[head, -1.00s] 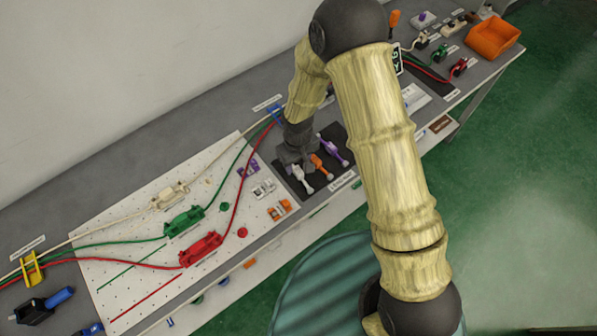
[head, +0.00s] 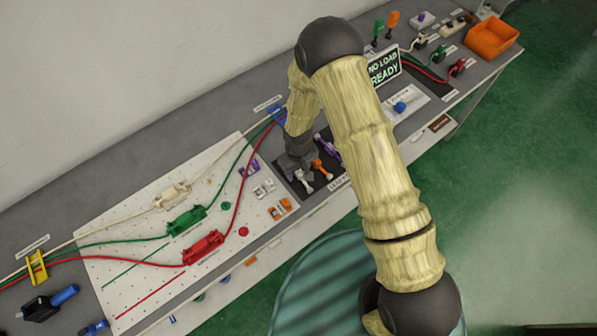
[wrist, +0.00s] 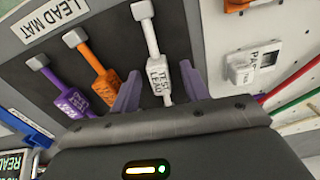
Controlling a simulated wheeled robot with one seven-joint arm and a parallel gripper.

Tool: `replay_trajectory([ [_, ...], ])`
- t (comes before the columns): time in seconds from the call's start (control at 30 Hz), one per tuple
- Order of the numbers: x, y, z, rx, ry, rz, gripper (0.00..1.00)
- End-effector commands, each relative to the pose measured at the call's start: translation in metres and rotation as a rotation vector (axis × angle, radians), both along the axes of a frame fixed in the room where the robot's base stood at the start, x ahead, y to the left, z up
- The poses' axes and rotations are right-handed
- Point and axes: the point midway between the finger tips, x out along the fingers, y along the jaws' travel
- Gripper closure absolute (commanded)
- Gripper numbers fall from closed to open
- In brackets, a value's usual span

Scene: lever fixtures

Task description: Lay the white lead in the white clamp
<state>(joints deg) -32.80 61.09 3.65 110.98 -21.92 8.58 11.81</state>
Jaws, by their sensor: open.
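The white lead (wrist: 153,55) lies on the dark lead mat (wrist: 110,22), with a square grey-white end and a printed label on its body. In the head view the white lead (head: 304,183) shows just below my gripper (head: 299,163). In the wrist view my gripper (wrist: 160,84) is open, with one finger on each side of the lead's labelled body; I cannot tell whether they touch it. The white clamp (wrist: 243,68) is a small white fixture on the pegboard right of the mat. It also shows in the head view (head: 264,189).
An orange lead (wrist: 103,76) and a purple lead (wrist: 62,90) lie beside the white one. An orange clamp (head: 280,208) and a purple clamp (head: 249,167) sit near the white clamp. Green and red cables cross the pegboard (head: 140,262). A "NO LOAD READY" sign (head: 385,67) stands behind my arm.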

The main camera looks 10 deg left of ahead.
Motion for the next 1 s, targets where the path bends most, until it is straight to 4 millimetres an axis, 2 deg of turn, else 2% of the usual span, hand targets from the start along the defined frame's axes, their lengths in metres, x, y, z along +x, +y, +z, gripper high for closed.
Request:
replay_trajectory([
  [0.23, 0.000, 0.000, 0.000, 0.000, 0.000, 0.000, 0.56],
  [0.4, 0.000, 0.000, 0.000, 0.000, 0.000, 0.000, 0.90],
  [0.47, 0.000, 0.000, 0.000, 0.000, 0.000, 0.000, 1.00],
  [0.77, 0.000, 0.000, 0.001, 0.000, 0.000, -0.001, 1.00],
  [1.0, 0.001, 0.000, 0.019, 0.003, -0.003, -0.002, 1.00],
])
